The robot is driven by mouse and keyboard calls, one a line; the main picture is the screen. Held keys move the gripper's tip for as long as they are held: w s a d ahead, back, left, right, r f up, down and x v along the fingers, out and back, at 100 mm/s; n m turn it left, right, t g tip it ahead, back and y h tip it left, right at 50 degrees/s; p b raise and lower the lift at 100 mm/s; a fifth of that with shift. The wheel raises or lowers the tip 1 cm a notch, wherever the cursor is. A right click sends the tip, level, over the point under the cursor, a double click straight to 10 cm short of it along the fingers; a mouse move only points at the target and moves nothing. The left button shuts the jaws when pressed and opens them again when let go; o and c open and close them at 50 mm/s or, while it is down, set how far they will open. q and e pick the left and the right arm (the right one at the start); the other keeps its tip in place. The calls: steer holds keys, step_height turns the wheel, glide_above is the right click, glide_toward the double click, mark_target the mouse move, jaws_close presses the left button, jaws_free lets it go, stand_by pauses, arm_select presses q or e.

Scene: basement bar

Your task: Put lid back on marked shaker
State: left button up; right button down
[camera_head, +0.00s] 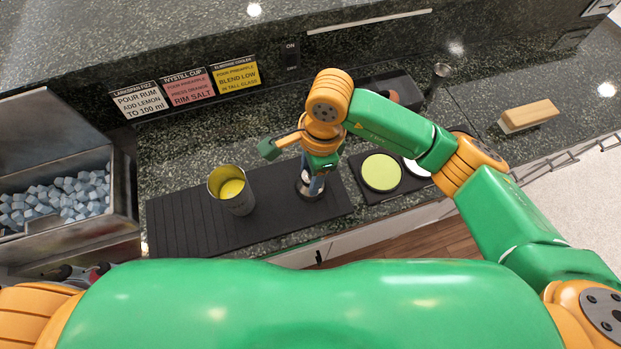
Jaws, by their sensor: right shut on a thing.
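A metal shaker cup (238,203) stands upright and open on the black ribbed mat (180,222), with yellow showing inside it. My right gripper (314,182) points down over the right part of the mat, to the right of the cup. It is shut on a small dark metallic thing (309,193) at or just above the mat. My wrist hides most of that thing, so I cannot tell for sure that it is the lid. No mark can be made out on the cup.
An ice bin (65,235) stands at the left. Three recipe cards (187,86) lean at the back. A dark tray with a green round (381,172) and a white round lies right of the mat. A wooden-topped block (528,116) is far right. The mat's left part is clear.

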mark_target(308, 178)
steer(key=shift+r, duration=0.1)
steer(key=shift+r+b, duration=0.25)
steer(key=shift+b, duration=0.1)
steer(key=r+b, duration=0.1)
steer(key=r, duration=0.2)
steer(key=shift+s+b, duration=0.35)
steer(key=shift+b, duration=0.05)
steer(key=s+d+r+b, duration=0.2)
steer(key=s+r+b, duration=0.1)
steer(key=s+r, duration=0.6)
steer(key=s, duration=0.4)
steer(key=shift+s+r, duration=0.15)
steer(key=shift+r, duration=0.05)
